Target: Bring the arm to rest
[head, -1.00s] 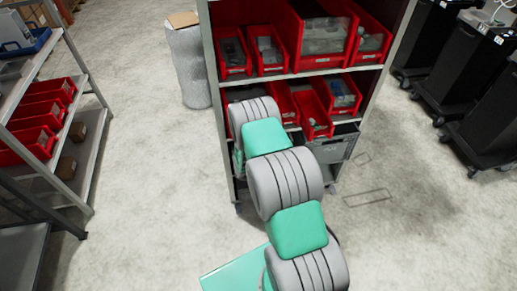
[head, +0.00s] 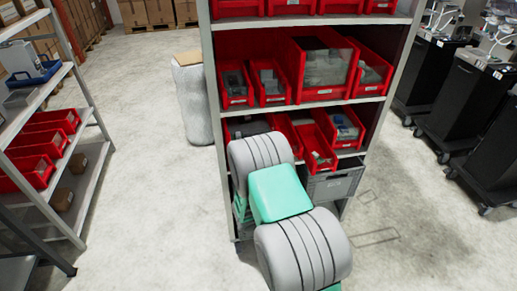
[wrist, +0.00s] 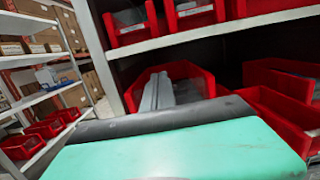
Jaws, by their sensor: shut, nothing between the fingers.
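My arm (head: 280,193), with grey rounded joints and green links, reaches forward from the bottom of the head view to the front of the shelf unit. My gripper is hidden behind my own arm in that view. In the wrist view, my gripper (wrist: 161,92) shows as narrow grey fingers close together beyond the dark edge of my green wrist housing. It is shut and empty. A red bin is behind the fingers; whether they touch it cannot be told.
The shelf unit (head: 350,103) holds several red bins (head: 325,62) and a grey crate (head: 336,182) low down. A rack (head: 90,160) stands left, black carts (head: 465,100) right, and a wrapped roll (head: 193,100) behind. Floor between the rack and shelf unit is clear.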

